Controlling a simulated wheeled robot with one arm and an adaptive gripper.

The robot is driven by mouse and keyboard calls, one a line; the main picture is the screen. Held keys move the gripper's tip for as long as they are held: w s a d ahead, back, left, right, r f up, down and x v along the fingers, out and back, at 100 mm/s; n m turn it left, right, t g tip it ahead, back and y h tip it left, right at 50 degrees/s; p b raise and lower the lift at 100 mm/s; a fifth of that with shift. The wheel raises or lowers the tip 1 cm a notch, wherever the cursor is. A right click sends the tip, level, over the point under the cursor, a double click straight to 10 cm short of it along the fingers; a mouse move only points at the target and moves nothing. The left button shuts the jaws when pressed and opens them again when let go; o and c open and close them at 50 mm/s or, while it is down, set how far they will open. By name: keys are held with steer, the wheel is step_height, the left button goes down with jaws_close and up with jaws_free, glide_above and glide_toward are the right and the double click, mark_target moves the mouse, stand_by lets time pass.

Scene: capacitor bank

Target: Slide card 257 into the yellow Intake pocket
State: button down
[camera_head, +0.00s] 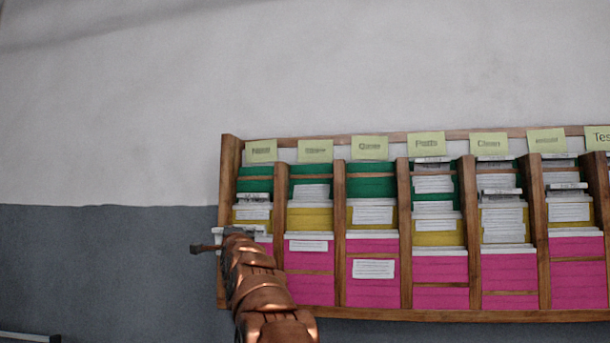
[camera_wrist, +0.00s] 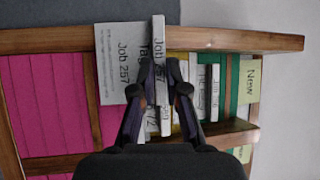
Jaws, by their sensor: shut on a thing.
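My gripper (camera_wrist: 161,72) is shut on card 257 (camera_wrist: 158,35), whose narrow edge reads "Job 257" in the wrist view. A broad white face reading "Job 257" and "Tag" shows just left of the fingers. In the head view my gripper (camera_head: 207,248) is partly hidden by my arm, at the rack's left post, low by the yellow level. The leftmost column's yellow pocket (camera_head: 244,223) holds white cards and is partly covered. The second column's yellow pocket (camera_head: 310,218) is visible. I cannot read "Intake" on any label.
The wooden rack (camera_head: 229,180) has green, yellow and pink pockets in several columns, split by upright dividers. The wrist view shows a "New" label (camera_wrist: 248,80). Many pockets hold white cards. The wall (camera_head: 100,260) left of the rack is clear.

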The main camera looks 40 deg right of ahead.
steer(key=s+d+r, duration=0.3)
steer(key=s+r, duration=0.3)
steer(key=s+d+r+b, duration=0.1)
steer(key=s+d+r, duration=0.2)
steer(key=s+r, duration=0.4)
steer(key=shift+s+d, duration=0.25)
steer(key=shift+s, duration=0.05)
steer(key=shift+s+d+r+t, duration=0.1)
steer(key=shift+s+r, duration=0.15)
steer(key=shift+s, duration=0.3)
steer(key=shift+s+d+r+t, duration=0.1)
steer(key=shift+s+d+r, duration=0.1)
steer(key=shift+s, duration=0.4)
steer(key=shift+s+d+r+t, duration=0.1)
steer(key=shift+s+r, duration=0.15)
steer(key=shift+s, duration=0.3)
stand_by(0.8)
steer(key=shift+s+r, duration=0.15)
steer(key=shift+s, duration=0.35)
stand_by(0.6)
steer(key=shift+s+r, duration=0.2)
steer(key=shift+s, duration=0.2)
steer(key=shift+s+r, duration=0.15)
steer(key=shift+r, duration=0.05)
steer(key=shift+s+n, duration=0.1)
steer(key=shift+n, duration=0.2)
